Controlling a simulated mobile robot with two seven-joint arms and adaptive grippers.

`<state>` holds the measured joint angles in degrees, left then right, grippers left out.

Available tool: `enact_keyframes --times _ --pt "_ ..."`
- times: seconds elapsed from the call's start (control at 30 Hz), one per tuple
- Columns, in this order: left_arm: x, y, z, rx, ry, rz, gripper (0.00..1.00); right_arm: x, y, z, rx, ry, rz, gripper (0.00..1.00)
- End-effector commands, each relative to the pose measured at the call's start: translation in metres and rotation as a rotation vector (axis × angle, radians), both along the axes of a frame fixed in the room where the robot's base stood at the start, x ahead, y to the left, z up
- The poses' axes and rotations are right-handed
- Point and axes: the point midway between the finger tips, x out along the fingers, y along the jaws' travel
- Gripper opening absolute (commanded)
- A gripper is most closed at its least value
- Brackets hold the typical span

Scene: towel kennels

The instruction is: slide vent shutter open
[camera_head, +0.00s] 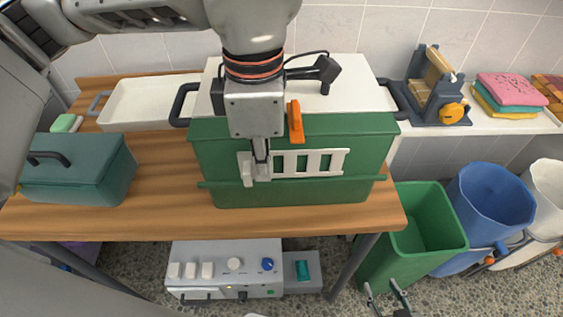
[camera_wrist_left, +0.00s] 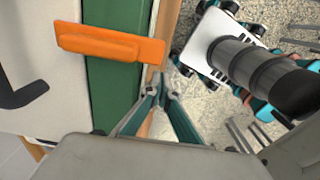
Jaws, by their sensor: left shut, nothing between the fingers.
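A green box (camera_head: 210,150) with a white lid (camera_head: 345,95) stands on the wooden table. On its front is a white slotted vent shutter (camera_head: 332,163), with a white upright tab (camera_head: 245,169) at its left end. An orange latch (camera_head: 295,121) hangs from the lid edge; it also shows in the left wrist view (camera_wrist_left: 110,44). My left gripper (camera_head: 261,174) points down in front of the shutter's left part, close beside the tab. It is shut and empty; I cannot tell whether it touches the tab. My right gripper (camera_head: 387,291) is low at the bottom edge, open and empty, away from the box.
A teal lidded box (camera_head: 75,170) and a white tray (camera_head: 150,102) are on the table's left side. A green bin (camera_head: 425,220) and a blue bin (camera_head: 490,205) stand on the floor to the right. A white control unit (camera_head: 225,265) is under the table.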

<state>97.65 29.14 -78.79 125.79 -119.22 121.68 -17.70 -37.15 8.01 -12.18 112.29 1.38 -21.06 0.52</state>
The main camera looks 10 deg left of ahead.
Motion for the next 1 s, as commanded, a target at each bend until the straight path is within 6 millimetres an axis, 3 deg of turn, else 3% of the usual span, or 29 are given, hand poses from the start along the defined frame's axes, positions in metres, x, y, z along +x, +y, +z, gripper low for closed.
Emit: enact_keyframes --times 0.67,1.0 --pt "-0.008 0.027 0.0 0.0 0.0 -0.001 0.0 -0.001 0.0 -0.003 0.0 0.001 -0.001 0.4" --pt "-0.007 0.025 0.02 0.0 -0.002 0.0 0.0 0.003 0.0 0.012 0.001 -0.009 0.0 0.4"
